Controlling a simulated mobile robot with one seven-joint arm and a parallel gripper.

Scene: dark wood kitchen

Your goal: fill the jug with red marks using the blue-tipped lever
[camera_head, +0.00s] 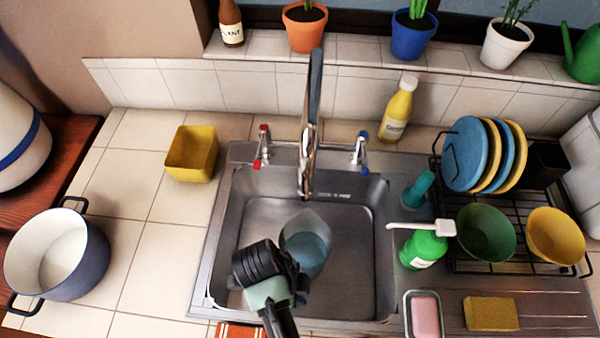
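A clear jug (307,243) is in the middle of the sink area, below and in front of the tap (309,130). Its lower part looks bluish; I cannot tell if that is water. No red marks can be made out on it. The blue-tipped lever (362,150) is right of the tap. A red-tipped lever (263,147) is on the left. My gripper (298,283) is at the jug's near left side, overlapping it in the picture. The wrist hides the fingers, so I cannot see whether they close on the jug.
The steel sink (350,290) surrounds the jug. A green soap bottle (424,250) and a teal bottle (417,190) stand on its right edge. A dish rack (480,262) with plates and bowls is further right. A yellow container (191,153) and a pot (92,262) are left.

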